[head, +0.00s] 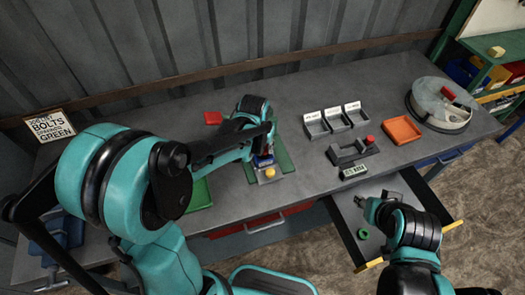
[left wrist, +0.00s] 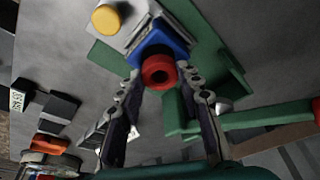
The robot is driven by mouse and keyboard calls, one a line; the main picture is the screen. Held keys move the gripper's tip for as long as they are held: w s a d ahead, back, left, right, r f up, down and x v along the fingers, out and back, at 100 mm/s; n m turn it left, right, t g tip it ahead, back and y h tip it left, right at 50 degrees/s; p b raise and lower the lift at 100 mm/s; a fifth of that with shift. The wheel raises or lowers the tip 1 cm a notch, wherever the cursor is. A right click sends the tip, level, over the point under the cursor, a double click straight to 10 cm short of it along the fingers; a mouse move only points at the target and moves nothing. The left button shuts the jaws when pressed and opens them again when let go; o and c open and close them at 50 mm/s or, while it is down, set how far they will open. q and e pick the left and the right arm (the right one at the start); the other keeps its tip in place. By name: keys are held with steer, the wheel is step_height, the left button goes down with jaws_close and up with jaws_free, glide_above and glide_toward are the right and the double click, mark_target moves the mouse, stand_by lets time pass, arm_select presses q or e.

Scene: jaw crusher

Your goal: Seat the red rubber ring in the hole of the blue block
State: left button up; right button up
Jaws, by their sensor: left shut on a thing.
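The red rubber ring (left wrist: 158,72) is between the fingertips of my left gripper (left wrist: 162,82) in the left wrist view, and the gripper is shut on it. The blue block (left wrist: 160,42) is directly behind the ring in that view. The ring covers the hole, so I cannot tell whether it is touching the block or partly in it. In the head view the blue block (head: 262,161) shows just below my left gripper (head: 264,150), on a green fixture (head: 285,160). My right gripper (head: 371,206) is over the open drawer; its fingers are too small to read.
A yellow knob (head: 270,173) stands at the fixture's front. Grey bins (head: 333,122), an orange tray (head: 402,130) and a round bowl (head: 440,118) are to the right. The open drawer (head: 345,215) juts out in front, with a green ring (head: 363,234) in it.

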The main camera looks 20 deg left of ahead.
mark_target(262, 150)
arm_select(q)
step_height(262, 150, down, 2)
steer(key=shift+f+b, duration=0.15)
steer(key=shift+b, duration=0.15)
steer(key=shift+s, duration=0.1)
steer(key=shift+f, duration=0.1)
steer(key=shift+s+d+f+b, duration=0.15)
steer(key=shift+s+f+b, duration=0.2)
steer(key=shift+b, duration=0.25)
steer(key=shift+c, duration=0.3)
steer(key=o, duration=0.9)
steer(key=shift+o, duration=0.8)
steer(key=shift+w+f, duration=0.35)
steer(key=shift+w, duration=0.2)
steer(key=shift+s+r, duration=0.2)
steer(key=shift+r, duration=0.05)
